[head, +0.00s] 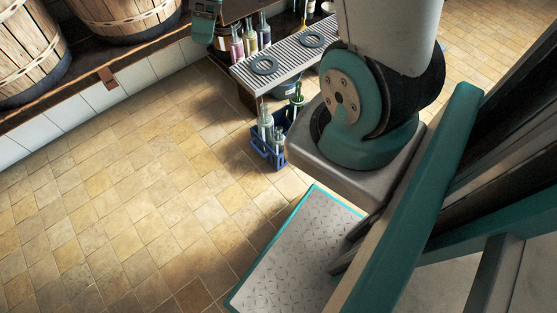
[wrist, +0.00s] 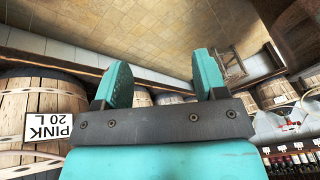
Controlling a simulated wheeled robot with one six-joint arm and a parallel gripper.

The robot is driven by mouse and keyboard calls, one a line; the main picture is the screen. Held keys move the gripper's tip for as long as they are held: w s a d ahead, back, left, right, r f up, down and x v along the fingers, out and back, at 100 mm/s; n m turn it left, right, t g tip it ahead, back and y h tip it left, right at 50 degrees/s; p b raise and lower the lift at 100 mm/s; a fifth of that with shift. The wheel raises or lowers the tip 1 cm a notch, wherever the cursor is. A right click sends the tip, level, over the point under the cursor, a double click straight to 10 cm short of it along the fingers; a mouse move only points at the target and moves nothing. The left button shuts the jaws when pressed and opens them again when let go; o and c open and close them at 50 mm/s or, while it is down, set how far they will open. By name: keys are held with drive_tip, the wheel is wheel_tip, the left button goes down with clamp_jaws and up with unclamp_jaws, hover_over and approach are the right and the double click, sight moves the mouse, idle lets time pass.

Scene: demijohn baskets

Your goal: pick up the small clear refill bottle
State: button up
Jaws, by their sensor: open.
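My gripper (wrist: 163,78) is open in the wrist view, its two teal fingers wide apart with nothing between them. Pale, clear-looking bottles (head: 265,121) stand in a blue crate (head: 263,159) on the floor in the head view, beside a green bottle (head: 297,99). I cannot tell which of them, if any, is the small refill bottle. No bottle is near my gripper in the wrist view.
A slatted metal bench (head: 285,57) with dark rings stands behind the crate. Coloured bottles (head: 250,43) stand at its far side. Wooden barrels (head: 125,18) line the wall; a barrel labelled PINK 20 L (wrist: 15,105) is left in the wrist view. Tiled floor (head: 130,200) at left is clear.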

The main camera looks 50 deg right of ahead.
drive_tip(key=s+d+f+n+t+b, duration=0.15)
drive_tip(key=d+f+b, duration=0.55)
drive_tip(key=f, duration=0.7)
drive_tip(key=s+d+f+b, duration=0.3)
drive_tip(key=d+f+b, duration=0.3)
drive_tip(key=d+f, duration=0.6)
drive_tip(key=s+d+f+b, duration=0.2)
drive_tip(key=d+f+b, duration=0.4)
drive_tip(key=f, duration=1)
drive_tip(key=shift+n, duration=0.25)
drive_tip(key=b+x, duration=0.1)
drive_tip(key=x, duration=0.2)
drive_tip(key=b+x, duration=0.2)
drive_tip(key=x, duration=0.2)
drive_tip(key=d+b+x, duration=0.1)
drive_tip(key=b+x, duration=0.1)
drive_tip(key=x, duration=0.2)
drive_tip(key=shift+s+a+f, duration=0.1)
drive_tip(key=shift+s+f, duration=0.05)
drive_tip(key=shift+f, duration=0.25)
drive_tip(key=b+x, duration=0.1)
drive_tip(key=x, duration=0.1)
drive_tip(key=b+x, duration=0.4)
drive_tip(key=shift+w+f, duration=0.1)
drive_tip(key=shift+w, duration=0.2)
clamp_jaws()
